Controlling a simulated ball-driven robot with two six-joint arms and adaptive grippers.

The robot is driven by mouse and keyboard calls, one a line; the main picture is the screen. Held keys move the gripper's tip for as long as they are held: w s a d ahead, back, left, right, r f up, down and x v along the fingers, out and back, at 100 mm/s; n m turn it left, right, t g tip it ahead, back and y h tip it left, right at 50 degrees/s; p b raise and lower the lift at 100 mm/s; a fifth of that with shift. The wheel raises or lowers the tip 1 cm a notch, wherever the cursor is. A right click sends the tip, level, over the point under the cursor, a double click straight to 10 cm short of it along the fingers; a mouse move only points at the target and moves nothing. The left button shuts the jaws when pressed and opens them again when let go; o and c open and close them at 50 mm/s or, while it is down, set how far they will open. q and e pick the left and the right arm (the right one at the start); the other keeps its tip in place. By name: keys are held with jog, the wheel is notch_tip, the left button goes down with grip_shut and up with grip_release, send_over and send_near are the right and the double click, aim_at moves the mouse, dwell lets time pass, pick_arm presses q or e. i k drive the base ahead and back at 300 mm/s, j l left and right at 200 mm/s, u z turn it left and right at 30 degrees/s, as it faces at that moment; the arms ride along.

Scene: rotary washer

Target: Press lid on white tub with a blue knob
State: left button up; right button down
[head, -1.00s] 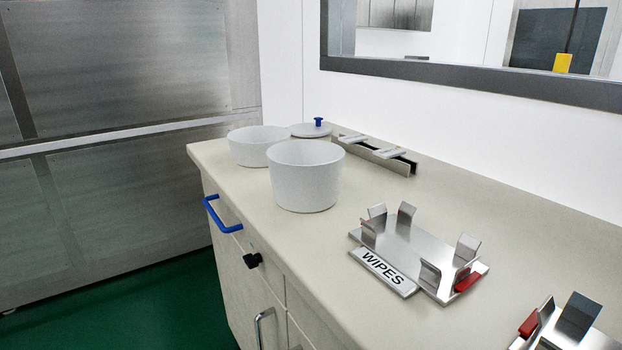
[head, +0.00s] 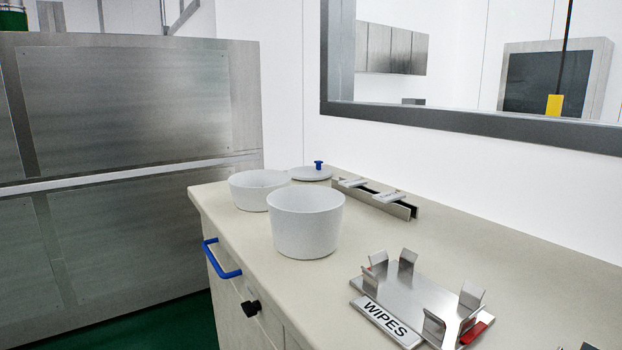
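A white lid with a blue knob (head: 311,174) lies on the counter behind the tubs, near the wall. Two open white tubs stand upright in front of it. The nearer, taller tub (head: 305,222) hides part of the lower tub (head: 258,189) behind it to the left. Neither tub has a lid on. Neither of my grippers is in the head view.
A metal holder labelled WIPES (head: 413,304) stands on the counter (head: 500,262) at the front right. A metal rail with small tags (head: 374,197) is along the wall. A blue drawer handle (head: 221,259) sticks out in front. A window frame (head: 470,124) is above.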

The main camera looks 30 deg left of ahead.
aim_at(317, 172)
jog(key=k+j+z, duration=0.15)
jog(key=j+z, duration=0.55)
jog(key=z, duration=0.2)
jog(key=k+j+z, duration=0.15)
jog(key=z, duration=0.35)
jog(key=k+j+z, duration=0.2)
jog(key=z, duration=0.25)
jog(key=k+j+z, duration=0.15)
jog(key=z, duration=0.35)
jog(key=k+j+z, duration=0.15)
jog(key=z, duration=0.35)
jog(key=k+j+z, duration=0.2)
jog(key=k+z, duration=0.65)
jog(key=k, duration=0.15)
jog(key=k+j, duration=0.15)
jog(key=k, duration=0.35)
jog(key=k+j+u, duration=0.15)
jog(key=k, duration=0.35)
jog(key=k+j, duration=0.25)
jog(key=k, duration=0.25)
